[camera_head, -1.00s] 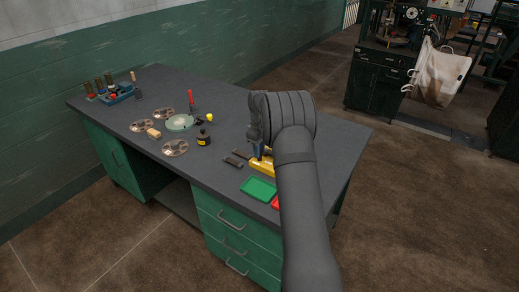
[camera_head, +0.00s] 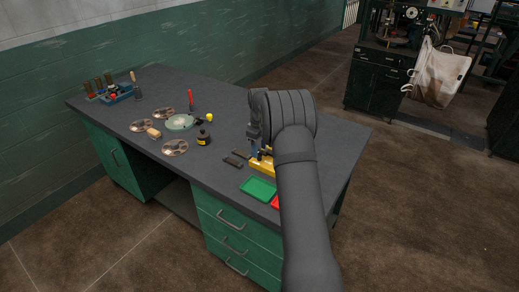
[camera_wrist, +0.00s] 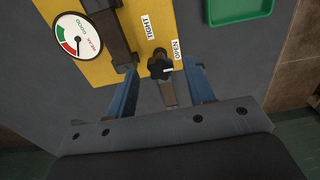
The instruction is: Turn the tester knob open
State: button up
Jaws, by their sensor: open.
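The tester (camera_wrist: 185,22) is a yellow plate with a round gauge (camera_wrist: 78,36) marked WEAK and GOOD. Its black lobed knob (camera_wrist: 160,66) sits near the plate's edge, between labels reading TIGHT and OPEN, with a white mark on its right side. In the wrist view my gripper (camera_wrist: 162,73) is open, its two blue fingers on either side of the knob with gaps between. I cannot tell its height over the knob. In the head view the tester (camera_head: 262,168) is partly hidden by my arm, and my gripper (camera_head: 259,152) is over it.
A green tray (camera_head: 258,189) and a red tray (camera_head: 275,202) lie near the tester; the green one also shows in the wrist view (camera_wrist: 238,10). Dark tools (camera_head: 233,160) lie just left of the tester. A black jar (camera_head: 203,138) and several reels are farther left on the bench.

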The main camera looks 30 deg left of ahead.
aim_at(259, 151)
notch_tip(259, 151, up, 17)
jog(key=shift+f, duration=0.2)
jog(key=shift+f, duration=0.1)
notch_tip(259, 151, down, 17)
jog(key=shift+f, duration=0.15)
dwell(0.7)
